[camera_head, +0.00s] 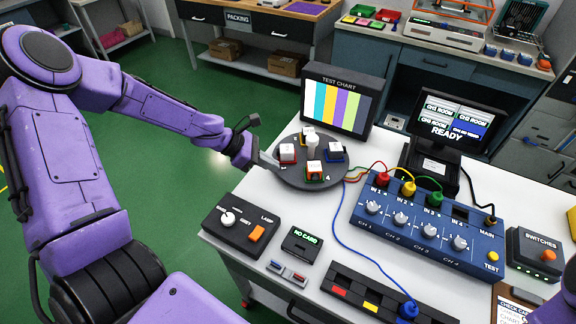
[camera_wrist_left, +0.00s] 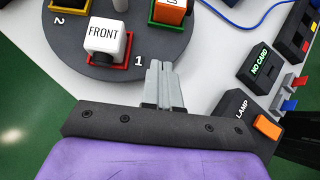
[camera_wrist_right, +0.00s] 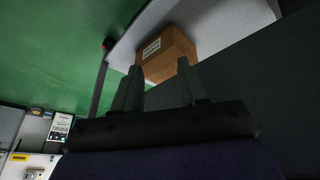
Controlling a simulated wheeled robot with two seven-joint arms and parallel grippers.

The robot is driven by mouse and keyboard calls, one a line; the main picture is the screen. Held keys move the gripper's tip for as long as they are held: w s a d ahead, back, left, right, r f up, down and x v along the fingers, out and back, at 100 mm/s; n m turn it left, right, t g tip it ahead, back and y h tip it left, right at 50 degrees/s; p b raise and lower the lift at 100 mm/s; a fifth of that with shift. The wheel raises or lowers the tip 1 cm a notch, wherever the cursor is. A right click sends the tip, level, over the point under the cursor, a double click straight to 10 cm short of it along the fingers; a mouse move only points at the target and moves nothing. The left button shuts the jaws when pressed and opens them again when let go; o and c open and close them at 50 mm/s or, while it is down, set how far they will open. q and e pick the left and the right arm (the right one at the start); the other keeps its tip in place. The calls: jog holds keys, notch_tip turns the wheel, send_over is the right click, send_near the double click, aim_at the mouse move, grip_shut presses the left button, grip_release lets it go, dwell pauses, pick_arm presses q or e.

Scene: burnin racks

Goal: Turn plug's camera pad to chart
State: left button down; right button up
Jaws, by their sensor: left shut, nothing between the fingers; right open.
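The red pad's cube (camera_head: 288,151) is at left, the green-and-orange pad's cube (camera_head: 314,170) in front, the blue pad's cube (camera_head: 336,150) at right, another (camera_head: 310,135) at back. The test chart (camera_head: 338,98) stands behind. A blue plug (camera_head: 408,310) sits in the front black strip; its blue cable runs toward the turntable. My left gripper (camera_head: 267,161) is shut and empty at the turntable's left edge; its fingertips (camera_wrist_left: 160,72) are beside label 1, contact unclear. My right gripper (camera_wrist_right: 158,85) is open and empty.
The blue channel box (camera_head: 425,228) holds red, yellow and green plugs. The monitor (camera_head: 450,115) reads READY. A lamp box (camera_head: 240,228) and a NO CARD box (camera_head: 301,243) stand in front of the turntable. A cardboard box (camera_wrist_right: 168,52) shows beyond my right gripper.

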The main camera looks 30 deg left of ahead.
aim_at(304, 174)
pick_arm(q)
jog(key=x, duration=0.4)
jog(key=shift+s, duration=0.1)
jog(key=shift+w+d+r, duration=0.2)
jog(key=shift+w+d, duration=1)
jog(key=shift+d, duration=0.3)
jog(key=shift+s, duration=0.1)
